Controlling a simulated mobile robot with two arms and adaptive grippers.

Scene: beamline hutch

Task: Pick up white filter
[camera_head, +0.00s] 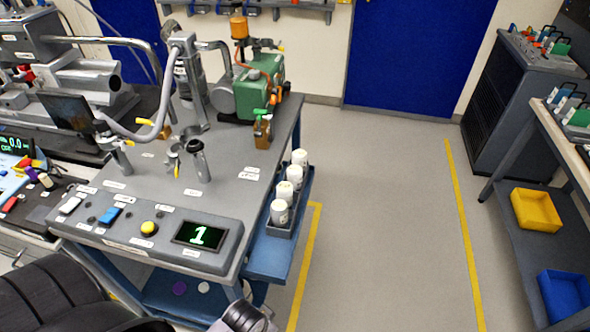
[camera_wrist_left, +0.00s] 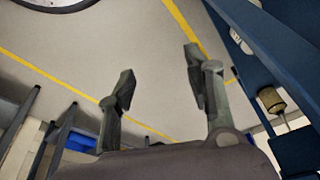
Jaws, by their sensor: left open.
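Several white cylinders with printed labels (camera_head: 284,191) stand upright in a row in a narrow tray on the right side of the grey cart. A small white disc (camera_head: 203,287) lies beside a purple disc (camera_head: 179,288) on the cart's lower blue shelf. I cannot tell which of these is the white filter. My left gripper (camera_wrist_left: 158,84) is open in the left wrist view, with nothing between its fingers and the floor behind them. White shapes (camera_wrist_left: 240,40) show at the right there, partly hidden by blue framing. My right gripper is not in view.
The grey cart (camera_head: 225,205) carries a control panel, metal posts and a green pump (camera_head: 262,88). The floor right of it is open, marked with yellow lines. A shelf unit at right holds a yellow bin (camera_head: 536,210) and a blue bin (camera_head: 564,296).

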